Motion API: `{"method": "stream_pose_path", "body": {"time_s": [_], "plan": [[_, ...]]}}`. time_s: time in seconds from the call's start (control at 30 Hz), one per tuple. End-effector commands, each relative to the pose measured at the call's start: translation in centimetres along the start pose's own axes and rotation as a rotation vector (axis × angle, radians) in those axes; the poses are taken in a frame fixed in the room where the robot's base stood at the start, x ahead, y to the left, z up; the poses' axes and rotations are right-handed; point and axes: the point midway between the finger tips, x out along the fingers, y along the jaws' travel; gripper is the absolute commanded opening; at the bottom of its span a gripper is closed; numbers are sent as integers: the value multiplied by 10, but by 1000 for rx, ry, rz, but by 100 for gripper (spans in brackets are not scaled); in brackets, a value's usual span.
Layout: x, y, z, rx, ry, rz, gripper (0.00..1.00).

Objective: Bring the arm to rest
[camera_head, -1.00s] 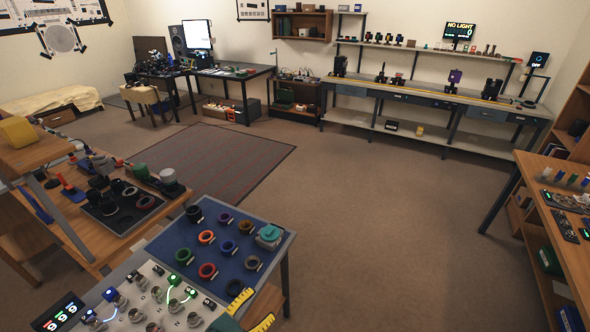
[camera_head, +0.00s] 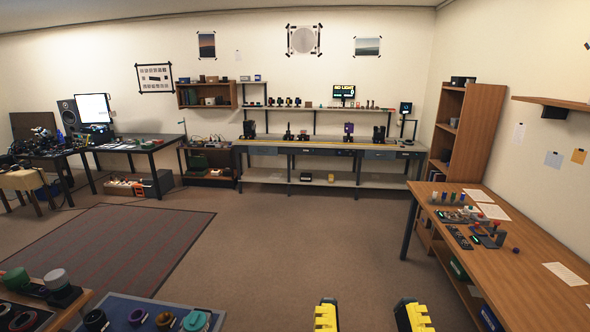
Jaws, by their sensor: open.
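My gripper (camera_head: 370,318) shows at the bottom edge, right of centre. Its two yellow and black fingers stand wide apart with nothing between them. It is over the brown floor, to the right of the blue-topped table (camera_head: 120,312). The rest of my arm is out of the picture.
The blue-topped table with several rings is at the lower left. A wooden table (camera_head: 520,245) with small parts runs along the right side. A long workbench (camera_head: 330,150) stands at the back wall. The floor (camera_head: 300,240) between them is clear, with a dark rug (camera_head: 120,245) at left.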

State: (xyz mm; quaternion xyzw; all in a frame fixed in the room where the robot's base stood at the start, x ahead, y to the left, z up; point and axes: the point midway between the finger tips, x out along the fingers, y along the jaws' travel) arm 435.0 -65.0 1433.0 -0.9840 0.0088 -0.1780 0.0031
Motion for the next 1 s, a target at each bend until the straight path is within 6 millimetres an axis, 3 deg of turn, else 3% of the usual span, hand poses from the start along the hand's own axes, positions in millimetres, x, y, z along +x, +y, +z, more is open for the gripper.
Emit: {"method": "stream_pose_path", "body": {"time_s": [0.03, 0.17, 0.5, 0.67, 1.0], "plan": [[12, 0, -35, -11, 7, 2, 58], [27, 0, -74, -11, 5, 3, 58], [75, -1, -202, -3, 3, 5, 58], [84, -1, -224, 0, 2, 5, 58], [83, -1, -223, 0, 2, 5, 58]]}}
